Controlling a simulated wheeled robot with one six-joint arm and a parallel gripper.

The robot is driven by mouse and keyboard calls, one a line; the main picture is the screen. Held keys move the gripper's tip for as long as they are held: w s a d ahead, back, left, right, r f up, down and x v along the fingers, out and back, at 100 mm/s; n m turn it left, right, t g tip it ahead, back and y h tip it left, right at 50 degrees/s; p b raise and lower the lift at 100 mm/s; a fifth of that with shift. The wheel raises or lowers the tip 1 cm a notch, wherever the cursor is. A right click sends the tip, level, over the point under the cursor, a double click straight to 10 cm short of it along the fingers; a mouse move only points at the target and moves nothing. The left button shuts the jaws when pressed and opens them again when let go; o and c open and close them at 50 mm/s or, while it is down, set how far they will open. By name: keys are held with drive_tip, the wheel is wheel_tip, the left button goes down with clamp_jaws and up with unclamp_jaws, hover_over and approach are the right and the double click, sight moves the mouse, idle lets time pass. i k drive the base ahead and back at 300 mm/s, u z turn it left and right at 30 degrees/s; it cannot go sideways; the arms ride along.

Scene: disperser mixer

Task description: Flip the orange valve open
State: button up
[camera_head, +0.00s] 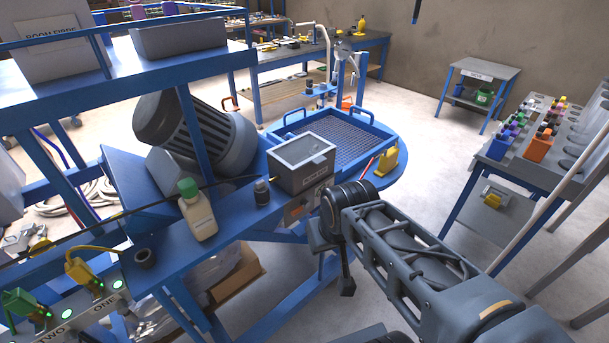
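I cannot clearly make out an orange valve. A small orange part (296,212) shows under the grey box on the blue machine, partly hidden and too small to identify. My arm reaches in from the lower right. My gripper (338,268) hangs below its dark round joint, pointing down, in front of the blue frame and to the right of the orange part. It appears apart from that part. Its fingers are seen side-on, so their opening does not show.
The grey box (301,162) and a blue mesh tray (345,138) stand on the machine. A cream bottle (199,215) with a green cap is on the blue bench. Yellow (82,268) and green (22,303) connectors are at lower left. A bottle table (516,165) stands right. Open floor lies between.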

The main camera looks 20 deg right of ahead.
sight(299, 209)
drive_tip(key=z, duration=2.05)
drive_tip(key=k, duration=1.05)
drive_tip(key=u, duration=1.95)
drive_tip(key=i, duration=0.5)
drive_tip(key=z, duration=0.05)
